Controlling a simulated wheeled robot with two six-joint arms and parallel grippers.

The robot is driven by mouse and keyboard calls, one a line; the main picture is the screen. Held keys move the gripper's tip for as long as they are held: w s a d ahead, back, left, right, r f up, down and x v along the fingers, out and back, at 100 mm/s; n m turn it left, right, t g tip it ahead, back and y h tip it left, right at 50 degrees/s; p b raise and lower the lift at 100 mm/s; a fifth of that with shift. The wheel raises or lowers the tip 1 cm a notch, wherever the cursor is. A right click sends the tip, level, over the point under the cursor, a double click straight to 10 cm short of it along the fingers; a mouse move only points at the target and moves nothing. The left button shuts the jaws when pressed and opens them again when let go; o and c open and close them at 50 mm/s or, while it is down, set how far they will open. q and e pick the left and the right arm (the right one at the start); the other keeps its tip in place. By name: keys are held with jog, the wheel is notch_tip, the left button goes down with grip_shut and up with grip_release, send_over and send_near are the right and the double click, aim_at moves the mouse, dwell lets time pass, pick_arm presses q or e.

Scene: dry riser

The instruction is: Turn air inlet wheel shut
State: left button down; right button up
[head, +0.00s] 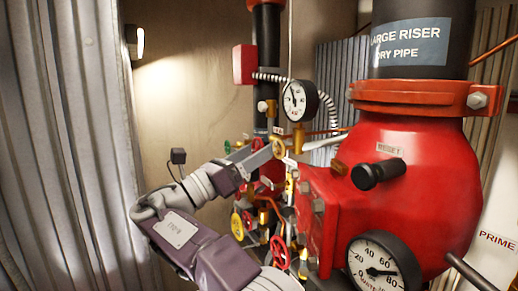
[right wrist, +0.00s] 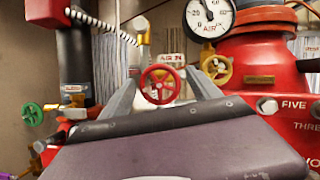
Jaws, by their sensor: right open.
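The air inlet wheel is a small red handwheel (right wrist: 161,85) under a white "AIR IN" label (right wrist: 172,58) in the right wrist view. It shows between the two fingers of my right gripper (right wrist: 163,76), which is open. Whether the fingers reach the wheel's rim or stop short of it, I cannot tell. In the head view my right gripper (head: 262,156) reaches up and right to the valve cluster, and its fingers hide part of it. A yellow wheel (head: 277,147) shows at the fingertips there. My left gripper is out of view.
The big red riser valve (head: 400,190) fills the right side, with a pressure gauge (head: 297,101) left of it. A green wheel (right wrist: 32,114) and a yellow wheel (right wrist: 216,68) flank the red one in the right wrist view. Corrugated wall (head: 75,150) stands left.

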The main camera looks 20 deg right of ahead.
jog(key=shift+a, duration=0.4)
jog(key=shift+c, duration=0.6)
jog(key=shift+a+r, duration=0.1)
jog(key=shift+a, duration=0.2)
jog(key=c, duration=0.5)
jog(key=shift+s, duration=0.1)
jog(key=c, duration=0.8)
jog(key=shift+o, duration=0.3)
jog(key=shift+r+m+g+p, duration=0.15)
jog(key=shift+m+g+p, duration=0.9)
jog(key=shift+m, duration=0.65)
jog(key=m+g+p, duration=0.1)
jog(key=m, duration=0.2)
jog(key=shift+g+p, duration=0.25)
jog(key=shift+p, duration=0.05)
jog(key=shift+m+g, duration=0.6)
jog(key=shift+m, duration=0.4)
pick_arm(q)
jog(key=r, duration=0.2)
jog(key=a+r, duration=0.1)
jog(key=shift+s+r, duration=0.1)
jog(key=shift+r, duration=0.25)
pick_arm(e)
jog(key=shift+f+m+g, duration=0.2)
jog(key=shift+m+g, duration=0.2)
jog(key=shift+m, duration=0.4)
